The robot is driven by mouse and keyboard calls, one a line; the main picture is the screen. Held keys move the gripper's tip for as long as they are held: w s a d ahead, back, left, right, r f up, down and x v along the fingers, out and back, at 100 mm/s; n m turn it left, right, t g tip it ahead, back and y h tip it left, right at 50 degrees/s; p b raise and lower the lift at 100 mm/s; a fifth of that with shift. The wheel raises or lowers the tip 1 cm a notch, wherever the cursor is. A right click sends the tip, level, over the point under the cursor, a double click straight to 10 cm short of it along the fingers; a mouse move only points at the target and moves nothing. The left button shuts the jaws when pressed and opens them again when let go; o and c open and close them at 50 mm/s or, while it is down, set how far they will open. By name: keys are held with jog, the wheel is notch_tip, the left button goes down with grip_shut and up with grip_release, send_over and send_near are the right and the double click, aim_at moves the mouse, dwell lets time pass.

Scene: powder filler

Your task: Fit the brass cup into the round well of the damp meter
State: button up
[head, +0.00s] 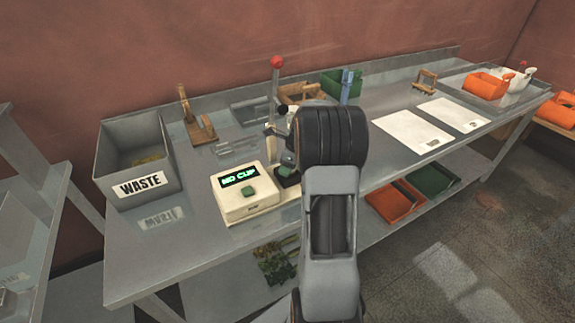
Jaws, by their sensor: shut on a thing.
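The damp meter (245,206) is a cream box near the front edge of the bench. Its lit green display (239,177) reads "NO CUP", and a green button sits below it. My arm's large dark joint hangs just right of the meter and covers much of that area. Part of my gripper (287,172) shows as dark parts at the meter's right side, shut. I cannot make out the brass cup, which is hidden at the jaws. The round well is hidden or too small to tell.
A lever with a red knob (277,62) rises behind the meter. A waste bin (137,155) stands left, near a wooden stand (196,125). Several trays and a green bin (343,85) are behind. White sheets (411,131) lie right.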

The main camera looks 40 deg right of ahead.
jog(key=shift+s+a+f, duration=0.1)
jog(key=shift+s+f, duration=0.05)
jog(key=shift+f, duration=0.35)
jog(key=o, duration=0.8)
jog(key=shift+s+f, duration=0.1)
jog(key=shift+f, duration=0.05)
jog(key=shift+o, duration=0.3)
jog(key=shift+r, duration=0.55)
jog(key=shift+o, duration=0.5)
jog(key=v, duration=1.1)
jog(key=shift+w+r, duration=0.2)
jog(key=shift+r, duration=0.05)
jog(key=s+a+r+n+h, duration=0.1)
jog(key=s+a+r+n, duration=0.1)
jog(key=a+n, duration=0.45)
jog(key=s+a+r+n, duration=0.1)
jog(key=s+a+n, duration=0.1)
jog(key=a+n, duration=0.4)
jog(key=s+a+f+n+t+h, duration=0.1)
jog(key=s+a+f+n, duration=0.2)
jog(key=s+a+n, duration=0.8)
jog(key=a+n, duration=0.1)
jog(key=n, duration=0.4)
jog(key=shift+s, duration=0.2)
